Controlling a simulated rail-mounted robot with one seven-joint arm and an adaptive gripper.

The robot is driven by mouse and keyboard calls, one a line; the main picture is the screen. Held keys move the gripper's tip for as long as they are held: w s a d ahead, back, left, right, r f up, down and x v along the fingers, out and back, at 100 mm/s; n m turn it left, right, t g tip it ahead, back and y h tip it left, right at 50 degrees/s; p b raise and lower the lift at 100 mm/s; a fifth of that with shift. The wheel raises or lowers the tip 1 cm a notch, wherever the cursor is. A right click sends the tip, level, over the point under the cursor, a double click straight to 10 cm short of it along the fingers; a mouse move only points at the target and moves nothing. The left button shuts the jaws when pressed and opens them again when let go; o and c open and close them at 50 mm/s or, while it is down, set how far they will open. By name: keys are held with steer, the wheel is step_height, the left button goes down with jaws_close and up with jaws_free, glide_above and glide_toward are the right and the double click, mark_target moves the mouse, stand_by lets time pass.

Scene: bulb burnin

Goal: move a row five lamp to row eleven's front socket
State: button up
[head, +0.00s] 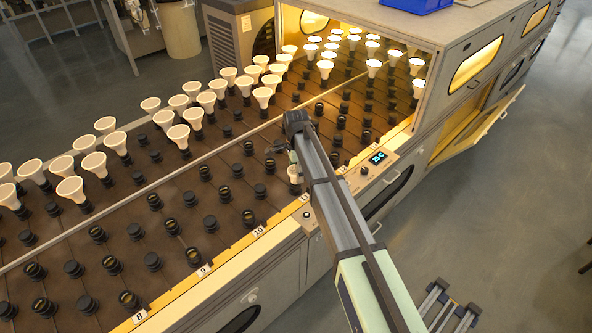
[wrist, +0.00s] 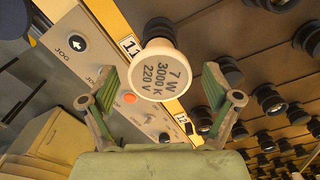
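A white lamp (wrist: 158,72) marked 7 W 3000 K 220 V stands beside the number 11 label (wrist: 130,45) in the wrist view, its face toward the camera. A dark round base (wrist: 158,30) shows behind it; the wrist view does not show clearly how deep it is seated. In the head view the lamp (head: 294,174) is at the front edge of the bed, partly hidden by my arm. My gripper (wrist: 162,86) is open, with one finger on each side of the lamp and visible gaps to both. Row five's label is not in view.
Rows of black sockets (head: 162,225) cover the bed, with several unlit lamps (head: 94,163) at the rear side. Lit lamps (head: 325,69) stand under the hood at the far end. A control panel (head: 372,166) sits right of my arm. A cabinet door (head: 483,125) hangs open.

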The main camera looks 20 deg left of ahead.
step_height(320, 180, up, 12)
stand_by(0.8)
